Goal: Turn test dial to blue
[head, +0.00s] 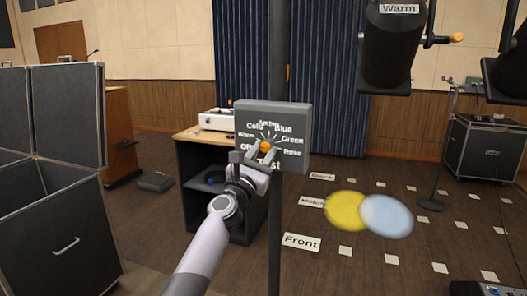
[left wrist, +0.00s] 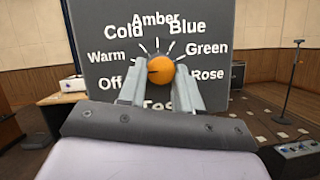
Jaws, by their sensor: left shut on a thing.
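The test dial (head: 265,146) is an orange knob on a grey panel (head: 298,112) on a dark pole. White labels ring it: Off, Warm, Cold, Amber, Blue, Green and Rose. In the left wrist view the knob (left wrist: 160,69) has a thin dark mark that seems to point left, toward the Warm and Off side; Blue is at its upper right. My left gripper (left wrist: 160,76) is shut on the knob, one finger on each side. The fingers partly cover the lower label, Test. My right gripper is not in view.
Black stage lights, one labelled Warm (head: 393,45), hang at upper right. A yellow light spot (head: 345,211) and a pale blue one (head: 388,216) lie on the floor. A shelf cabinet (head: 192,160) stands behind the panel; dark cases (head: 60,240) fill the left.

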